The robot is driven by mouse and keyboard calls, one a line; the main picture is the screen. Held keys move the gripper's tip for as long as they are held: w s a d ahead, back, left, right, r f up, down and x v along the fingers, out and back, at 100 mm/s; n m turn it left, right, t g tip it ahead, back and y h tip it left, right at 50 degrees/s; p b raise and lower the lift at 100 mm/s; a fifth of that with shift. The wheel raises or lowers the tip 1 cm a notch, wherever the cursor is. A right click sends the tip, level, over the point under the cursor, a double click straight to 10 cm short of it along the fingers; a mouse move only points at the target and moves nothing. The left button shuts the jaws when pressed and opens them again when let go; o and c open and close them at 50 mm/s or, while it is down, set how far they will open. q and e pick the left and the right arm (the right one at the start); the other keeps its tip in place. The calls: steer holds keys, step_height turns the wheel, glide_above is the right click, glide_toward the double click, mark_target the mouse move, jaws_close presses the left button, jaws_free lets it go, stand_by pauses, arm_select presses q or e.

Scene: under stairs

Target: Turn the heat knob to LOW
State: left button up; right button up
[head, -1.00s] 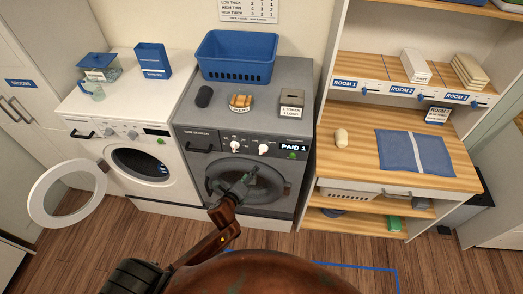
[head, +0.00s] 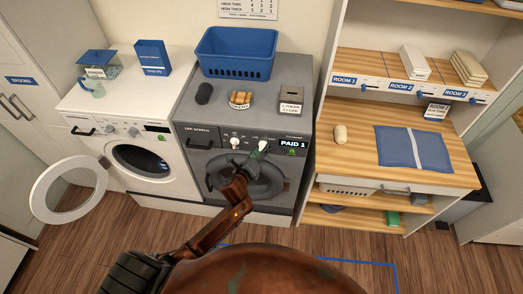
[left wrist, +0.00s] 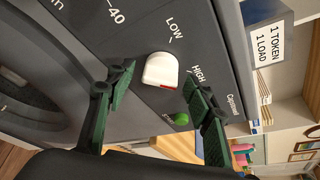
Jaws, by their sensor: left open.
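The heat knob (head: 263,145) is the right-hand white knob on the grey dryer's front panel. In the left wrist view the white knob (left wrist: 160,69) has a red mark on its lower edge, away from the printed word LOW (left wrist: 174,27). The word HIGH (left wrist: 197,75) is printed to the knob's right. My left gripper (head: 252,157) is open in front of the panel, just below the knob. In the left wrist view its dark green fingers (left wrist: 158,84) lie to either side of the knob; contact cannot be told. My right gripper is out of view.
A green button (left wrist: 181,119) sits near the knob. The dryer's round door (head: 245,180) is below the panel, and a second white knob (head: 235,143) is to the left. The white washer's open door (head: 66,190) stands out at left. Wooden shelves (head: 390,120) stand at right.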

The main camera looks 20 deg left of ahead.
arm_select(q)
steer(key=c, duration=1.2)
steer(key=shift+o, duration=0.2)
steer(key=shift+f, duration=0.1)
steer(key=shift+f+n+t+b, duration=0.1)
steer(key=shift+n+t+b, duration=0.95)
steer(key=shift+n+b, duration=1.45)
steer(key=shift+f+n+t+b, duration=0.1)
steer(key=shift+n+t+b, duration=1.25)
steer(key=shift+n, duration=1.8)
steer(key=shift+f+n+t+b, duration=0.1)
steer(key=shift+n+t+b, duration=0.6)
steer(key=shift+n+b, duration=1.95)
steer(key=shift+n, duration=0.4)
